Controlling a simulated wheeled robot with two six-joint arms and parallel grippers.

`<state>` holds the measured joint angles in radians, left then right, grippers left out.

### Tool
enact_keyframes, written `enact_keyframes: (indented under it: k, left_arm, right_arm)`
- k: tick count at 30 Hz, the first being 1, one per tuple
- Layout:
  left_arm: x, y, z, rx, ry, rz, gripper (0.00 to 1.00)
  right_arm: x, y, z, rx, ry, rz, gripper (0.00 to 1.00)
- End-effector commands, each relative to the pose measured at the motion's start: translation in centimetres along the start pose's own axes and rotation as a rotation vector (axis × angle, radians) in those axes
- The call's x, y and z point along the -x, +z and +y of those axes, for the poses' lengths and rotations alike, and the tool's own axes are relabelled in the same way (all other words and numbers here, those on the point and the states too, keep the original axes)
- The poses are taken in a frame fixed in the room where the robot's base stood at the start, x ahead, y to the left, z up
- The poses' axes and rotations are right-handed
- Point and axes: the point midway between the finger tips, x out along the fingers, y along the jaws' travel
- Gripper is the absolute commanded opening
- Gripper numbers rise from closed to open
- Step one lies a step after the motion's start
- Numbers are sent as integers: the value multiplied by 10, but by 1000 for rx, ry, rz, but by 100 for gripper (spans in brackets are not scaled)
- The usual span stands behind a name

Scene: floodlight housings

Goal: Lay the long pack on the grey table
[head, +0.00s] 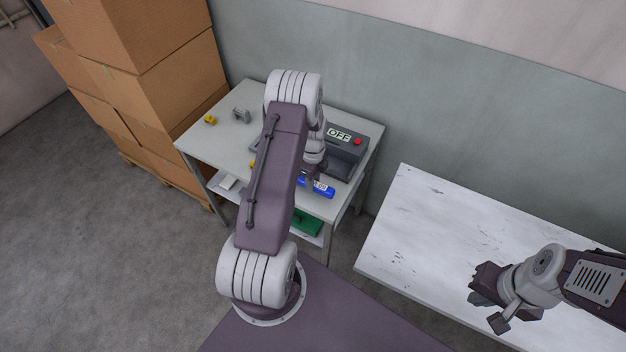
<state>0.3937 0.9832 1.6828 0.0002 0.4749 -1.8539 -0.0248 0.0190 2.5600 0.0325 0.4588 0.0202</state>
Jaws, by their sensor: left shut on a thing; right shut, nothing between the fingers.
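The long pack (322,189) is blue with a white label. It shows at the front right of the grey table (228,145), and its left part is hidden behind my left arm. My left gripper (311,182) is at the pack and shut on it; my arm hides much of the fingers. I cannot tell whether the pack touches the table top. My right gripper (486,308) is shut and empty, over the white scuffed table (415,230) at the right.
A dark grey device (347,153) with an "OFF" display and a red button stands behind the pack. A yellow part (210,119) and a grey part (241,115) lie at the table's back left. A green item (306,224) is on the lower shelf. Cardboard boxes (150,70) stand at the left.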

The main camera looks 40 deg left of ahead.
Motion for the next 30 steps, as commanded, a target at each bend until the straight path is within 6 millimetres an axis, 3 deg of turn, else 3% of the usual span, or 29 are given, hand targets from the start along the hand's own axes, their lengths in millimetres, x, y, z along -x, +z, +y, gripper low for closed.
enact_keyframes:
  k: [30]
  left_arm:
    - [-15,0,0,0,-1,0,0]
  right_arm:
    - [-11,1,0,0,0,0,0]
